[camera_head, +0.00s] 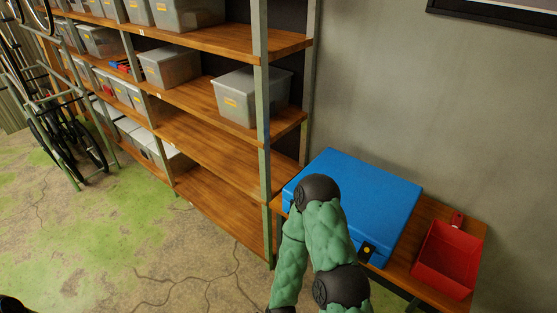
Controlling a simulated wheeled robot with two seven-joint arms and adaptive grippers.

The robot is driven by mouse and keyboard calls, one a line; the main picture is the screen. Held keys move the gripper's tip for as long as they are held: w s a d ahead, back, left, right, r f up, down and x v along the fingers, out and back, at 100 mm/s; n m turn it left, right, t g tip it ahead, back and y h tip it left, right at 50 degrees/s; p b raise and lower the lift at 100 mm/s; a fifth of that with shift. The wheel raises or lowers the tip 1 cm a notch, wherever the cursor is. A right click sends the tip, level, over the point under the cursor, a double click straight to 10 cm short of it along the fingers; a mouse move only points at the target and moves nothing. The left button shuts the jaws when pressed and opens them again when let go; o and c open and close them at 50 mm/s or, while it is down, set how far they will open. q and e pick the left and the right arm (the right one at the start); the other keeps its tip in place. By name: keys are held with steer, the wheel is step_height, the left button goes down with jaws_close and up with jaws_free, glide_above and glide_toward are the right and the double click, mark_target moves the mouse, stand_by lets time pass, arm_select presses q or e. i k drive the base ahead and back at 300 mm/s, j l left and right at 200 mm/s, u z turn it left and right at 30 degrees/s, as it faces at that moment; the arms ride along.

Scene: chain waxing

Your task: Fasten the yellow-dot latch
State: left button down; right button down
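A closed blue case (375,185) lies on a low wooden bench, its lid down. A dark latch with a yellow dot (367,251) is on the case's front side, near the right front corner. Whether the latch is fastened is too small to tell. One of my green arms rises from the bottom edge in front of the case, bends at a dark joint, and covers the left part of the case's front. Neither gripper shows; the ends of my arms are outside the picture or hidden.
A red open bin (447,262) stands on the bench right of the case. A tall shelf unit (262,130) with wooden boards and clear boxes (252,96) stands left of the case. Bicycles (68,140) stand at the far left. The concrete floor (130,240) at left is clear.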

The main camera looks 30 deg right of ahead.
mark_target(367, 251)
steer(key=z, duration=0.45)
steer(key=l+z, duration=0.15)
steer(key=z, duration=0.25)
steer(key=l+z, duration=0.1)
steer(key=z, duration=0.8)
